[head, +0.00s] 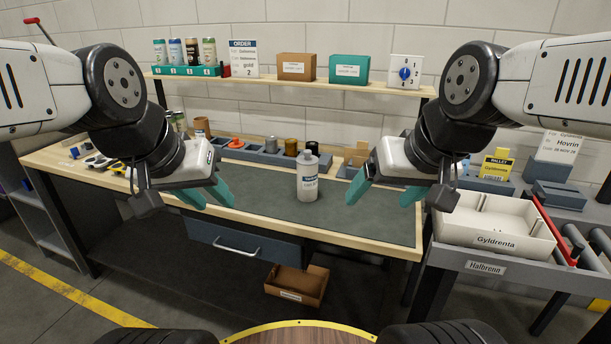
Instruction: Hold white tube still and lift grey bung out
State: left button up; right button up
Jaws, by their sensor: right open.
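A white tube (308,184) with a dark-printed label stands upright on the dark mat, near the middle of the bench. A grey bung (308,155) appears to sit in its top; it is small at this size. My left gripper (217,205) has teal fingers apart and empty, above the mat to the left of the tube. My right gripper (377,204) is open and empty, to the right of the tube. Neither gripper touches the tube.
A grey rack (256,156) with several small cylinders stands behind the tube. A shelf (290,85) holds cans, boxes and a dial. A white bin (497,238) stands at the right, and an open cardboard box (297,284) lies below. The mat around the tube is clear.

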aim_at(307, 159)
jog(key=i+j+z, duration=0.45)
jog(key=j, duration=0.2)
jog(key=i+j+z, duration=0.25)
jog(key=k+j, duration=0.05)
jog(key=j, duration=0.05)
